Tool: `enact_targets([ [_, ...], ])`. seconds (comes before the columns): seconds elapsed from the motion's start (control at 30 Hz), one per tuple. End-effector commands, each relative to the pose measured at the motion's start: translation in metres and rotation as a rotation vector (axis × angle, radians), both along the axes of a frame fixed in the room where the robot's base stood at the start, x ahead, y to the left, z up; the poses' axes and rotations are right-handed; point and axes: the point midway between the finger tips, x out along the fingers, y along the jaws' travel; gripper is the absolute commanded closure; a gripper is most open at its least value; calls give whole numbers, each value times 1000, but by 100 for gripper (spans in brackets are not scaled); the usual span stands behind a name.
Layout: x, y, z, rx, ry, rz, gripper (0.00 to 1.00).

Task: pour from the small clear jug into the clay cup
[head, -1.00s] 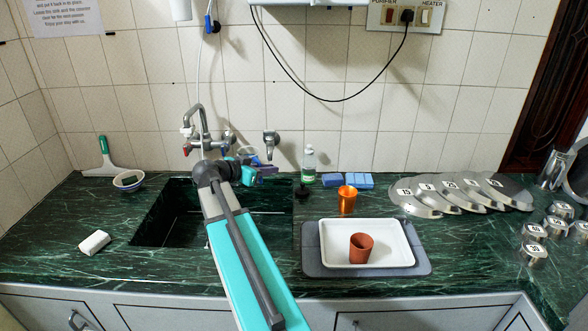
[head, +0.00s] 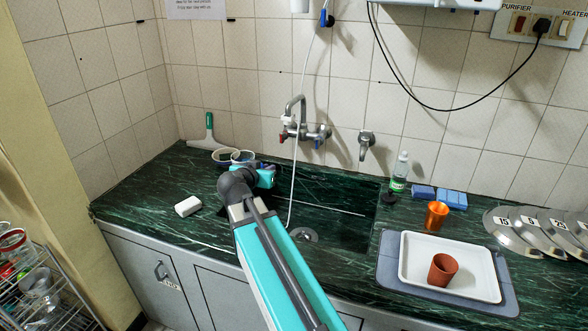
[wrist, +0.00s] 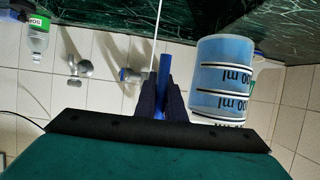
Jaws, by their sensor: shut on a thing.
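The clay cup (head: 442,270) is reddish brown and stands upright on the white tray (head: 408,262) at the right of the head view. My gripper (head: 266,174) is far left of it, above the left part of the sink. In the wrist view, my gripper's dark fingers (wrist: 161,98) are shut on a blue handle. The small clear jug (wrist: 222,82), bluish with black ml marks, is beside the fingers. That view is upside down, and the jug looks roughly upright in the room. In the head view, the jug (head: 243,157) is small and partly hidden by my gripper.
An orange metal cup (head: 437,215) stands behind the tray, with blue sponges (head: 452,199) and a bottle (head: 399,172) farther back. The tap (head: 300,125) and a white hose hang over the sink (head: 335,228). A bowl (head: 222,157) and white soap (head: 188,206) are left.

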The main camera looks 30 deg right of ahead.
Motion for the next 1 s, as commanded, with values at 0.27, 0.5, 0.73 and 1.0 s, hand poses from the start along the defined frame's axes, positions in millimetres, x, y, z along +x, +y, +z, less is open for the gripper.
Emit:
enact_targets([
  [0.27, 23, 82, 10, 2, -3, 257, 100],
  [0.5, 36, 138, 24, 1, -4, 454, 100],
  [0.73, 43, 172, 39, 1, -5, 589, 100],
  [1.0, 48, 197, 57, 2, -5, 715, 100],
])
